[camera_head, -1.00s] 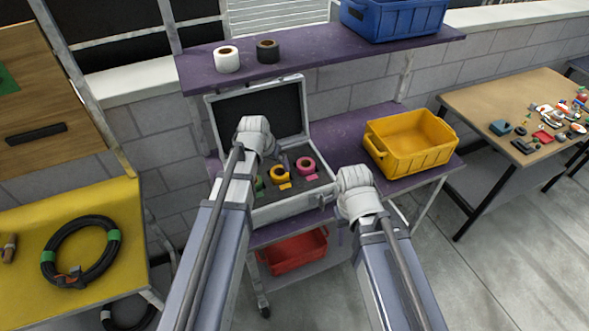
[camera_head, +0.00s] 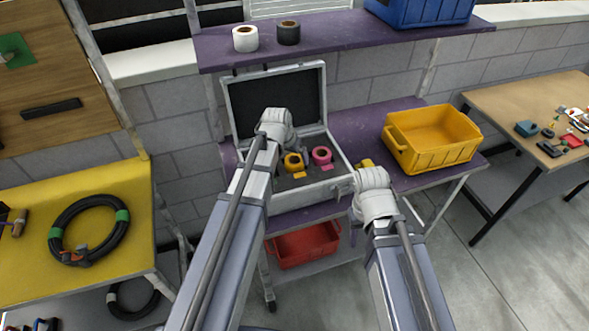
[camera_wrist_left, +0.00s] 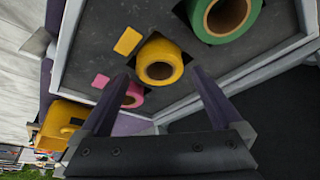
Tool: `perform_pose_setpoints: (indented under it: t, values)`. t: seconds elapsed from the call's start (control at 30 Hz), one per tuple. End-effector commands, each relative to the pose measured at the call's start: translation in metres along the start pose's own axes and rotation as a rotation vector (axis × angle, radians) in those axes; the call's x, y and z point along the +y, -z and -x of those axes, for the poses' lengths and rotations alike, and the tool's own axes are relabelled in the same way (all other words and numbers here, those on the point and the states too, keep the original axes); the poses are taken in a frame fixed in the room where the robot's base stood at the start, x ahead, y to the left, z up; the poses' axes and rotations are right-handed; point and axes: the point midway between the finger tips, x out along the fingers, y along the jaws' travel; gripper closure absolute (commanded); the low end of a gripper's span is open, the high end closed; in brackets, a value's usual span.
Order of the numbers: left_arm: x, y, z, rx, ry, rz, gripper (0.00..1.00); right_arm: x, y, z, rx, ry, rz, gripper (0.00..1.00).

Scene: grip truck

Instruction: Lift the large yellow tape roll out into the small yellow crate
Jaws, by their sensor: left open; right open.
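The yellow tape roll (camera_head: 293,161) sits in the dark foam of the open case (camera_head: 277,104). In the left wrist view the roll (camera_wrist_left: 160,62) shows its brown core between my left gripper's fingers. My left gripper (camera_wrist_left: 161,76) is open and empty; I cannot tell how far its tips are from the roll. In the head view the left wrist covers part of the foam. The yellow crate (camera_head: 433,142) stands on the purple table right of the case. My right gripper (camera_head: 354,208) is open at the case's front right, mostly hidden by its wrist.
A pink roll (camera_head: 322,155) and a green roll (camera_wrist_left: 226,18) sit beside the yellow one. A small yellow patch (camera_head: 367,164) shows behind my right wrist; I cannot tell what it is. A purple shelf (camera_head: 350,37) overhangs behind. A red bin (camera_head: 303,247) stands below.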

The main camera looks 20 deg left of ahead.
Motion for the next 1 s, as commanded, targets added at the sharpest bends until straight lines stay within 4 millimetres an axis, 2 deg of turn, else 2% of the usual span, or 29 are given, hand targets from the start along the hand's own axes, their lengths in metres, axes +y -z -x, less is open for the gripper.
perform_pose_setpoints:
  t: [0.03, 0.13, 0.43, 1.0]
  values:
    - [0.0, -0.001, -0.014, 0.0, 0.0, 0.0, 0.0, -0.001, 0.001, -0.013, 0.0, 0.0, 0.0, 0.5]
    - [0.0, -0.001, -0.024, 0.0, 0.001, 0.0, 0.0, -0.002, 0.001, -0.023, 0.0, 0.0, 0.0, 0.5]
    - [0.0, 0.0, -0.025, 0.0, 0.001, 0.0, 0.0, -0.002, 0.001, -0.022, 0.0, 0.0, 0.0, 0.5]
    - [0.0, 0.0, -0.025, 0.0, 0.001, 0.0, 0.64, -0.002, 0.001, -0.023, 0.0, 0.0, 0.0, 0.5]
